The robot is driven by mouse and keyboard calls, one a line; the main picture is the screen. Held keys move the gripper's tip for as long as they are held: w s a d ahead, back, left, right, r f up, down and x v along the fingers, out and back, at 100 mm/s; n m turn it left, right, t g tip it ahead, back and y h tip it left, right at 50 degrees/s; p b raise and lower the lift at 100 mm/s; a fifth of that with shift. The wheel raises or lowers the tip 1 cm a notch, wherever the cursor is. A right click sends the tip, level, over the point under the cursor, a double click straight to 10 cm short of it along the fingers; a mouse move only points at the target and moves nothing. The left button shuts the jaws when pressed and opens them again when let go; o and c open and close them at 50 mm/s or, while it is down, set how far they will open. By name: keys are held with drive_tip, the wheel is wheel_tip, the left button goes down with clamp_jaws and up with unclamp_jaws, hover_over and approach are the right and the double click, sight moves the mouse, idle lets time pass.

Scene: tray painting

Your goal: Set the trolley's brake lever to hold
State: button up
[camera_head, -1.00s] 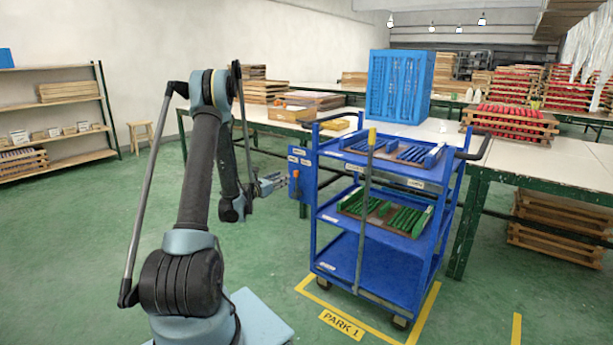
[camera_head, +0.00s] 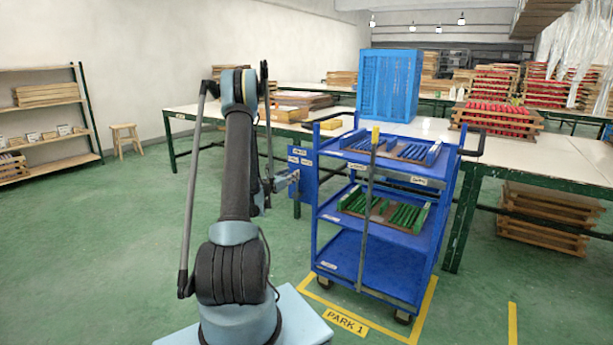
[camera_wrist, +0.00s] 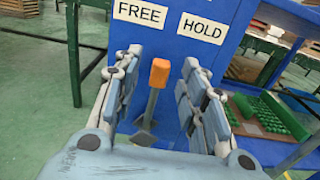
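The brake lever (camera_wrist: 155,92) is a grey bar with an orange tip on the trolley's blue side plate (camera_wrist: 233,45). A FREE label (camera_wrist: 140,13) is above it to the left and a HOLD label (camera_wrist: 202,28) above it to the right. The lever stands almost upright with a slight lean to the right. My gripper (camera_wrist: 160,64) is open, with one finger on each side of the lever and gaps showing. In the head view my gripper (camera_head: 288,179) is at the plate's face and the lever cannot be made out. The blue trolley (camera_head: 374,258) stands beside it.
The trolley carries trays with blue parts (camera_head: 407,151) and green parts (camera_head: 404,214). A yellow-topped upright bar (camera_head: 368,210) stands at its front. Yellow PARK 1 floor marking (camera_head: 345,322) runs under it.

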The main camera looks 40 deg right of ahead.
drive_tip(key=shift+x, duration=1.55)
drive_tip(key=shift+s, duration=0.15)
